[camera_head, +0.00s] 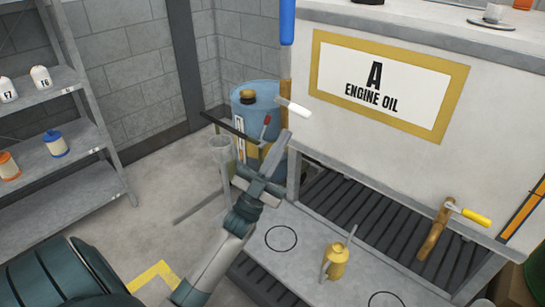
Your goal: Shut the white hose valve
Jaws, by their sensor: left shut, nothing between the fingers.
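The white valve handle (294,107) shows at the left edge of the engine oil cabinet, beside a narrow brownish upright piece. It points to the right and slightly down. My left gripper (286,135) reaches up from the lower middle, with its fingers together and empty. Its tips are just below the white handle in the picture; I cannot tell whether they touch it. The valve body and hose behind the handle are largely hidden. My right gripper is not in view.
The cabinet (325,55) reads "A ENGINE OIL". A yellow-handled valve (476,216) sticks out at right. A yellow oil can (337,262) stands on the ledge. A blue drum (265,96) is behind my gripper. Shelves (75,125) with bottles stand left; floor between is partly clear.

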